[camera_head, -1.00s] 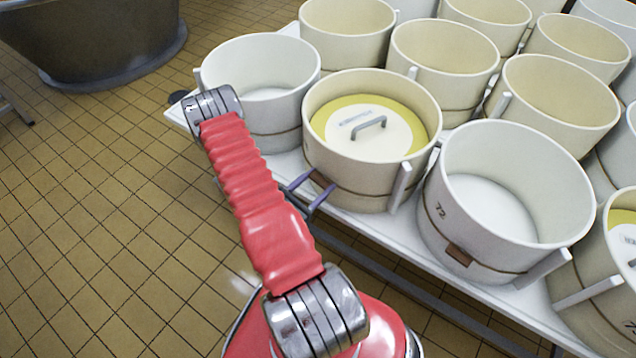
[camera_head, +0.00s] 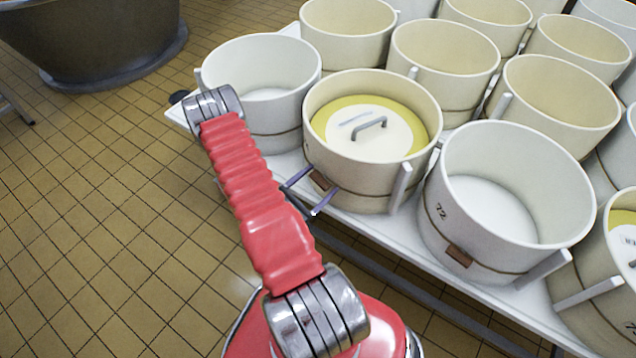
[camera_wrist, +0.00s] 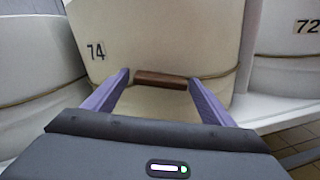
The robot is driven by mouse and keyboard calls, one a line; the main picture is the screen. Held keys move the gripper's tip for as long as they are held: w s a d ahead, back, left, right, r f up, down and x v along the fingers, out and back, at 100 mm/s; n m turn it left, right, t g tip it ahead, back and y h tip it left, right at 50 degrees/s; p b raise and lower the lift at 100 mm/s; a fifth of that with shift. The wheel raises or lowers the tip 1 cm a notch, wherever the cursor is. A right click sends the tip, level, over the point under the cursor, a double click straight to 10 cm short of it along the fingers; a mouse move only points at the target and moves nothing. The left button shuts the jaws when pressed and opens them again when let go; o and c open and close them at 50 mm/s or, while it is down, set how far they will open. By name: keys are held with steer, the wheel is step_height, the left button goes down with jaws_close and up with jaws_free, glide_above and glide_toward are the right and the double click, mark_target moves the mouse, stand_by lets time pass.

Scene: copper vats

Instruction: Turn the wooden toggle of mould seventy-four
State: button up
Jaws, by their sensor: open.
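Mould seventy-four (camera_wrist: 155,40) is a cream tub with a cord round its lower wall, labelled 74 in the wrist view. In the head view the same mould (camera_head: 345,180) has a yellow-rimmed lid with a grey handle inside. Its wooden toggle (camera_wrist: 160,79) is a brown bar lying nearly level on the cord; in the head view the toggle (camera_head: 320,180) shows partly between my fingers. My gripper (camera_wrist: 158,88) is open, with one purple finger on each side of the toggle. In the head view my gripper (camera_head: 308,190) is at the mould's front wall. I cannot tell whether the fingers touch the toggle.
Mould 72 (camera_head: 505,185) stands to the right with its own brown toggle (camera_head: 459,255). Another mould (camera_head: 262,120) stands to the left behind my arm. Several more fill the white table (camera_head: 380,222).

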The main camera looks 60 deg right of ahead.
steer(key=shift+a, duration=0.15)
steer(key=v, duration=1.3)
steer(key=shift+a, duration=0.25)
steer(key=shift+w, duration=0.1)
steer(key=w+a+r+m+g+y, duration=0.15)
steer(key=a+r+m+y, duration=0.25)
steer(key=r, duration=0.5)
steer(key=w+a+r+m+g+y, duration=0.1)
steer(key=w+a+r+m+y, duration=0.15)
steer(key=r+m, duration=0.4)
steer(key=a+r+m+t+y, duration=0.1)
steer(key=a+r+t+y, duration=0.9)
steer(key=a+r, duration=1.3)
steer(key=r+t, duration=0.1)
steer(key=t, duration=0.2)
steer(key=shift+a+y, duration=0.35)
steer(key=shift+a, duration=0.05)
